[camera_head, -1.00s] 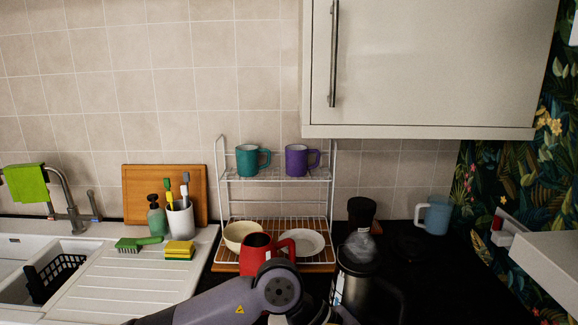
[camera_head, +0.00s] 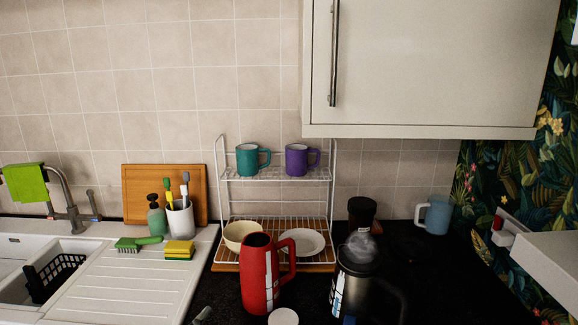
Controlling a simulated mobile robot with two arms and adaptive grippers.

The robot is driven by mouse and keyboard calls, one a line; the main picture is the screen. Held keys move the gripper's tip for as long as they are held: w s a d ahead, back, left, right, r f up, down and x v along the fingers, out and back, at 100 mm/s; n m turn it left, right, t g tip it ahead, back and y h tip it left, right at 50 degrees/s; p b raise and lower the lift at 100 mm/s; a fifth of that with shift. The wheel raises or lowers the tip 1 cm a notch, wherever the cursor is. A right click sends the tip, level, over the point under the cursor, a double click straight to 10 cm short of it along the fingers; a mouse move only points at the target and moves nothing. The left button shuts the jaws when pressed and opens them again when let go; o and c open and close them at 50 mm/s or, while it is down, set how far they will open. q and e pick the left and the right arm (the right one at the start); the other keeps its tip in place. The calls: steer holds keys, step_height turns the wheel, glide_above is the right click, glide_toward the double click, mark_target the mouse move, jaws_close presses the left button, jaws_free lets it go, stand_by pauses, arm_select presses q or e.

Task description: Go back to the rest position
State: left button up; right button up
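Neither of my grippers is in the head view, and no arm link shows that I can be sure of. A tall red mug or jug (camera_head: 260,278) stands upright on the dark counter in front of the rack, its handle to the right. A black and steel kettle-like vessel (camera_head: 358,285) stands just right of it. A teal mug (camera_head: 247,160) and a purple mug (camera_head: 297,160) stand on the rack's upper shelf.
A white wire rack (camera_head: 332,215) holds a cream bowl (camera_head: 240,236) and a plate (camera_head: 301,243) below. A cupboard (camera_head: 430,65) hangs above right. A white round thing (camera_head: 283,316) is at the bottom edge. A blue mug (camera_head: 436,214) stands right; the sink (camera_head: 20,270) is left.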

arm_select(q)
steer(key=s+a+f+n+g, duration=0.2)
steer(key=s+a+f+g, duration=0.15)
steer(key=s+f, duration=0.35)
steer(key=s+a+f+n+g+y, duration=0.1)
steer(key=s+a+f+n+g, duration=0.15)
steer(key=s+f+g, duration=0.45)
steer(key=s+a+f+n+g, duration=0.2)
steer(key=s+f+n, duration=0.15)
steer(key=s, duration=0.65)
step_height(320, 180, down, 28)
steer(key=s+m, duration=0.1)
steer(key=s, duration=0.1)
steer(key=s+a+f+g, duration=0.2)
steer(key=s+f, duration=1.3)
steer(key=s, duration=0.1)
steer(key=shift+a+f+y, duration=0.15)
steer(key=shift+a+y, duration=0.15)
steer(key=shift+a, duration=0.1)
